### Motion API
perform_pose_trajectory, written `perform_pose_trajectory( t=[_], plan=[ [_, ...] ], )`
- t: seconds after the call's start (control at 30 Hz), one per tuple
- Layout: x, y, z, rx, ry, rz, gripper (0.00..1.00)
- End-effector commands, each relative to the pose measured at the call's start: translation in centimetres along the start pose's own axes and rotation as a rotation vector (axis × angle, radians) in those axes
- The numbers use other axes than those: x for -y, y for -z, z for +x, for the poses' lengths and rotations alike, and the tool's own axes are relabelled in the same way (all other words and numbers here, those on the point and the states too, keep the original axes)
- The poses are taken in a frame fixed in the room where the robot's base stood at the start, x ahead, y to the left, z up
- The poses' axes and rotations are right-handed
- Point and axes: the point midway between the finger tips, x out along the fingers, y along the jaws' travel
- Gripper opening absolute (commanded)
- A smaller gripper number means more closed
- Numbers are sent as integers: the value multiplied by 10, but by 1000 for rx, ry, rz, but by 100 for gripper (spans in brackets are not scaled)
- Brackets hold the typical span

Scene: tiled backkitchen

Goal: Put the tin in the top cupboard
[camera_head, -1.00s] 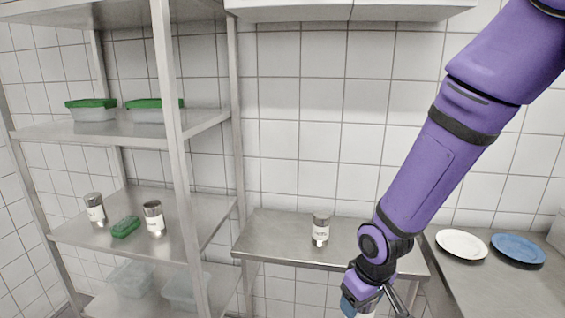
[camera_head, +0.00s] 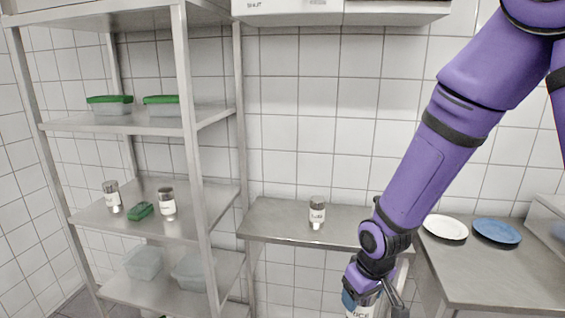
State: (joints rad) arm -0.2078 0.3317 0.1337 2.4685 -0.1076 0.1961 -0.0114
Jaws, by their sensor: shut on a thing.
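My gripper (camera_head: 373,298) is at the bottom of the view, in front of the steel table, pointing down. It is shut on a tin (camera_head: 360,309) with a white label and a blue top; its lower part is cut off by the frame edge. The top cupboard (camera_head: 345,10) hangs on the wall at the top of the view; only its underside and lower front show, with a label at the left. Another tin (camera_head: 317,212) with a white label stands upright on the steel table (camera_head: 275,222).
A steel shelf rack (camera_head: 195,150) stands at the left, with green-lidded boxes (camera_head: 110,104), two tins (camera_head: 168,203), a green item (camera_head: 140,210) and clear containers (camera_head: 143,262). A white plate (camera_head: 445,227) and a blue plate (camera_head: 496,231) lie on the right counter (camera_head: 470,275).

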Motion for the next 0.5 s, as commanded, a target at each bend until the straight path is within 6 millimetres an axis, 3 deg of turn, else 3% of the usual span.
perform_pose_trajectory(
  t=[0.27,0.5],
  plan=[
    [-33,22,23,0,-8,97,28],
    [-91,47,61,1,-29,241,28]
  ],
)
